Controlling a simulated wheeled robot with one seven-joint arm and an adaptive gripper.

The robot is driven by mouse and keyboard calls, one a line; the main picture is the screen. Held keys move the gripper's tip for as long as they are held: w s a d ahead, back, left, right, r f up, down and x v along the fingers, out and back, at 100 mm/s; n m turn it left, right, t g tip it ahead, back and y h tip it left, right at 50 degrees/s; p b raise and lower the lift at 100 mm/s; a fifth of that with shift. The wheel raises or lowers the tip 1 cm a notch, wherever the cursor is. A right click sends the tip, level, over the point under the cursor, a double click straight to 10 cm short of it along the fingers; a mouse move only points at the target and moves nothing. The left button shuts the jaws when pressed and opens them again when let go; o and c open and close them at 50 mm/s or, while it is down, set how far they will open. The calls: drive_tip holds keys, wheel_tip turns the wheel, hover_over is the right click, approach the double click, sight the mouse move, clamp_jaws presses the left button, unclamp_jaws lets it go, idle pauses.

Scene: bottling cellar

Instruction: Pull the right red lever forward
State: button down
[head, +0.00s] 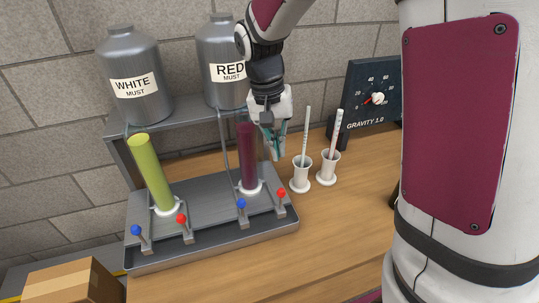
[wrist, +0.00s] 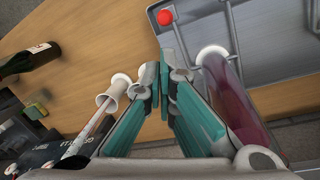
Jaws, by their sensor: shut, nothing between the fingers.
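The right red lever (head: 281,193) stands at the right front of the grey metal stand (head: 215,248), its red knob up on a short stem. In the wrist view the red knob (wrist: 165,17) shows at the top, beyond my fingertips. My gripper (head: 278,156) points down above the back right of the stand, beside the dark red cylinder (head: 247,150). It also shows in the wrist view (wrist: 164,78), with its teal fingers shut and empty. It is apart from the lever, behind and above it.
A right blue lever (head: 241,204) stands just left of the red one. A left red lever (head: 181,219) and left blue lever (head: 136,230) are further left. Two white holders (head: 301,176) with thin sticks stand right of the stand. The wooden table in front is clear.

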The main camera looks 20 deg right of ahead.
sight(281, 200)
drive_tip(key=shift+w+f, duration=0.1)
drive_tip(key=shift+w, duration=0.1)
wheel_tip(281, 200, down, 10)
drive_tip(key=d, duration=0.1)
drive_tip(key=shift+s+d, duration=0.2)
drive_tip(key=shift+s, duration=0.25)
idle(0.6)
drive_tip(key=shift+s+r+t, duration=0.2)
drive_tip(key=shift+s+t, duration=0.1)
drive_tip(key=shift+t, duration=0.1)
